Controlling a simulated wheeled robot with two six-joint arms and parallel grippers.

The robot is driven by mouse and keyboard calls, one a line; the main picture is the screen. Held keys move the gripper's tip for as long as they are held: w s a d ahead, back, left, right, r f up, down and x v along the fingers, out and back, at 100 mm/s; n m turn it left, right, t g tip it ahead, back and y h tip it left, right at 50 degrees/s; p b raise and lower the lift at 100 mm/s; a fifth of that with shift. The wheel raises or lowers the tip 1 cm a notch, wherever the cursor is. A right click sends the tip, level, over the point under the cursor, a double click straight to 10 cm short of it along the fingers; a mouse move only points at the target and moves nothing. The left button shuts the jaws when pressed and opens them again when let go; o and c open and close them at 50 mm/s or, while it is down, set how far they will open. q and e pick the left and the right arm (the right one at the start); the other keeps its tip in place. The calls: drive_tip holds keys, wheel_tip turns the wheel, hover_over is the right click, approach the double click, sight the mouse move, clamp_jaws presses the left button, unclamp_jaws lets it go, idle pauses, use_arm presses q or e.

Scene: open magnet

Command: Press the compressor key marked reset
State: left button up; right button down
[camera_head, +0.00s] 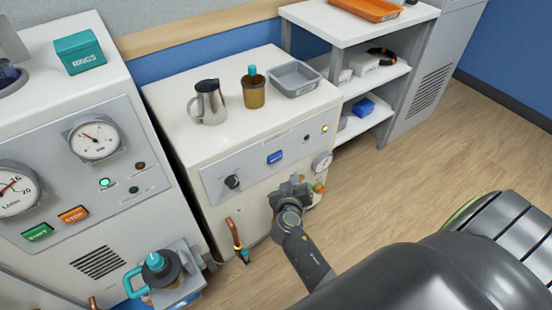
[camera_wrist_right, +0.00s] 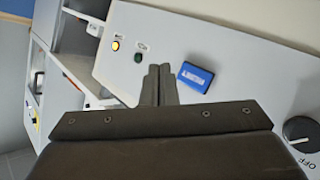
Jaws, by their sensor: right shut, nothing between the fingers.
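A blue key (camera_head: 275,157) with small white lettering sits on the grey front panel of the middle white cabinet; I cannot read the lettering surely. The blue key (camera_wrist_right: 196,76) also shows in the right wrist view, just right of the fingertips. My right gripper (camera_head: 292,188) is in front of that panel, below and slightly right of the key in the head view. In the wrist view the right gripper (camera_wrist_right: 160,72) has its two fingers together and empty. A gap to the key seems to show, but its depth is unclear. My left gripper is out of view.
The left cabinet has a green key (camera_head: 37,232) and an orange key (camera_head: 73,215). A jug (camera_head: 209,102) stands on top. A shelf (camera_head: 360,22) stands right.

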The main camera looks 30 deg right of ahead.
sight(280, 158)
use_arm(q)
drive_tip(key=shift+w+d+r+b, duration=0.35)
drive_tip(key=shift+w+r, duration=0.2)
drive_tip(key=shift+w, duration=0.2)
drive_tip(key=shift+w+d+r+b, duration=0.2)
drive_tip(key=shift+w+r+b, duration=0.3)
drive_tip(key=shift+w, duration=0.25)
use_arm(e)
drive_tip(key=w, duration=0.6)
drive_tip(key=shift+w+a, duration=0.2)
idle(0.4)
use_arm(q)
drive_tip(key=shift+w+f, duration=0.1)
use_arm(e)
drive_tip(key=shift+w+f+b, duration=0.1)
drive_tip(key=shift+w+b, duration=0.2)
drive_tip(key=shift+w, duration=0.05)
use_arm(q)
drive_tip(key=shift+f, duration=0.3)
use_arm(e)
drive_tip(key=shift+w, duration=0.1)
